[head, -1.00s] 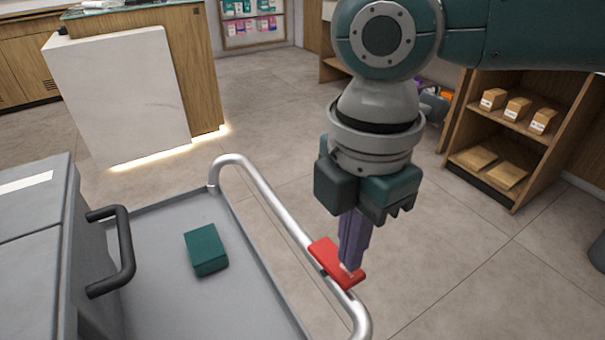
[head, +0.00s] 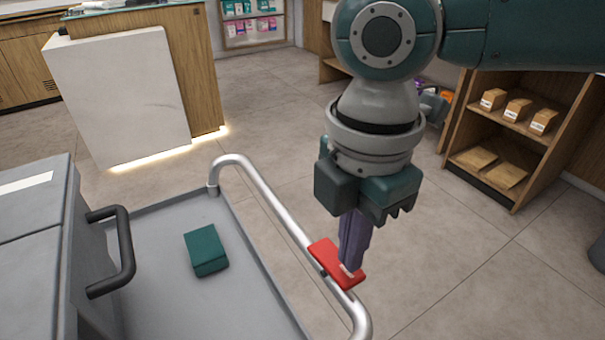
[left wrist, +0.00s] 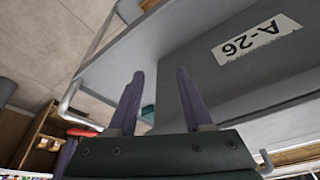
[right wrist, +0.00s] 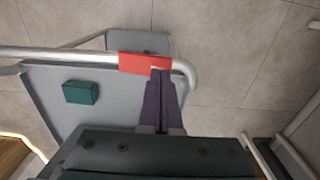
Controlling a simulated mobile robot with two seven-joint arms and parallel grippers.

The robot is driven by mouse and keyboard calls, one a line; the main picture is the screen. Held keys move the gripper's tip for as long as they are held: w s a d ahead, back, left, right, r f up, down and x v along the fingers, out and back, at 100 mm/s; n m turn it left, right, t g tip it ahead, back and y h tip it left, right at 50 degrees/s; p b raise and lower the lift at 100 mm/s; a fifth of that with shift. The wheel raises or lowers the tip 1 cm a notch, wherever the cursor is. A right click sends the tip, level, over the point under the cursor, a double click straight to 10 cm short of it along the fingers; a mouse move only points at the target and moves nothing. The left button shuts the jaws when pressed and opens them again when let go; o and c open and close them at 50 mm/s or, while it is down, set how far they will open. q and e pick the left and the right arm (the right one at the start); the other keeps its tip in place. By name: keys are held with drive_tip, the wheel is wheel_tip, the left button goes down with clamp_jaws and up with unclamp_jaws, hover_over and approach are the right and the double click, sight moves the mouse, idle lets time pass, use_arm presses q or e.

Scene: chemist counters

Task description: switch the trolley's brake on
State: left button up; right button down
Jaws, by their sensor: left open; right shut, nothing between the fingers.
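The trolley's grey deck (head: 165,290) has a silver tube rail (head: 275,205) along its right side in the head view. The red brake lever (head: 324,252) sits on this rail; it also shows in the right wrist view (right wrist: 133,64) and small in the left wrist view (left wrist: 80,132). My right gripper (head: 349,268) is shut and empty, its purple fingertips at the lever's near right end, seemingly touching it. The fingers hide part of the lever. My left gripper (left wrist: 160,73) is open and empty near a grey case, outside the head view.
A dark green box (head: 206,249) lies on the trolley deck. A grey case with a black handle (head: 125,250) stands at the left. A white-fronted counter (head: 125,95) and a wooden shelf (head: 515,135) stand beyond. The floor between is clear.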

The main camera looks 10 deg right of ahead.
drive_tip(key=shift+f+b, duration=0.6)
drive_tip(key=shift+f, duration=0.45)
idle(0.9)
wheel_tip(320, 180, up, 7)
drive_tip(key=p, duration=0.8)
drive_tip(key=shift+r, duration=0.1)
